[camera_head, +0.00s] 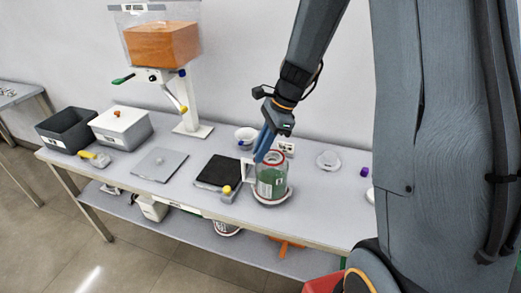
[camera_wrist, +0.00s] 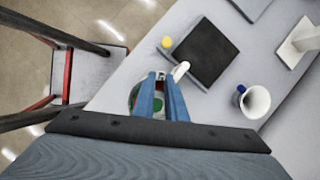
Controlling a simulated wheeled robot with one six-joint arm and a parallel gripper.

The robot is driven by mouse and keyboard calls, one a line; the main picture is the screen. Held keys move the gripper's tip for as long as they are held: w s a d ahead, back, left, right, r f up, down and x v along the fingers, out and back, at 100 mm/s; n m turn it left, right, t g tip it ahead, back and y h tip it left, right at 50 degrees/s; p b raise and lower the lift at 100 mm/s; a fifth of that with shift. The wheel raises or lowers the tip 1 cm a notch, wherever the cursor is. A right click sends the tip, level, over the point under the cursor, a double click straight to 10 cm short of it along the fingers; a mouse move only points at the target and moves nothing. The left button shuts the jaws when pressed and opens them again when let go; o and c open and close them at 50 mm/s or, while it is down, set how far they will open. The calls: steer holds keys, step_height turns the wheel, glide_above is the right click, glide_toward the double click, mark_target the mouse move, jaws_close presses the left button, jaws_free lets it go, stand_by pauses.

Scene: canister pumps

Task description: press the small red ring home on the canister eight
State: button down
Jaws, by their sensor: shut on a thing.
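A clear canister with green contents and a pale label (camera_head: 271,184) stands upright on a round white base (camera_head: 271,199) near the table's front edge. A red ring (camera_head: 277,158) shows at its top. My gripper (camera_head: 261,157) points down at the canister's mouth, its blue fingers shut on what looks like the ring. In the wrist view my gripper (camera_wrist: 161,78) covers most of the canister (camera_wrist: 137,98), and the ring's grip and seating are hidden. A white handle or spout (camera_wrist: 181,71) juts from the canister's side. The number on the label is unreadable.
A black pad (camera_head: 217,173) and a yellow-knobbed block (camera_head: 227,194) are left of the canister. A white cup (camera_head: 245,135) stands behind, a clear lid (camera_head: 328,159) to the right. A hopper (camera_head: 162,45), grey plate (camera_head: 160,164) and bins (camera_head: 66,128) are farther left.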

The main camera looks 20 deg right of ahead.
steer(key=shift+f+b, duration=0.4)
steer(key=shift+f, duration=0.6)
stand_by(0.8)
steer(key=c, duration=1.2)
jaws_free()
steer(key=shift+o, duration=0.2)
steer(key=shift+a, duration=0.2)
steer(key=shift+a, duration=0.35)
steer(key=shift+a+p, duration=0.55)
steer(key=shift+a, duration=0.9)
steer(key=shift+r, duration=0.1)
step_height(320, 180, up, 7)
steer(key=p, duration=0.7)
steer(key=shift+r, duration=0.2)
